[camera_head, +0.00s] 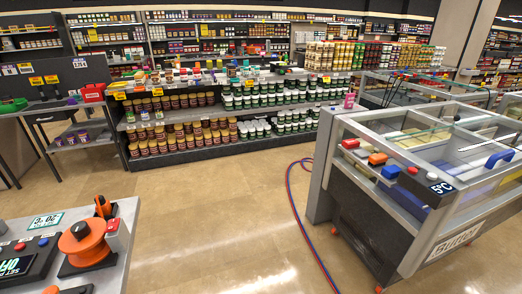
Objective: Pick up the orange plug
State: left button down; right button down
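I cannot tell for sure which item is the orange plug. Neither of my grippers is in view.
A dark panel with a display (14,266) stands on the left table. Red and blue hoses (291,190) run across the floor, left of the freezer. Stocked shelves (200,150) stand at the back.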

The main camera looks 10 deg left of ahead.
aim_at(106, 207)
jog(key=u, duration=1.65)
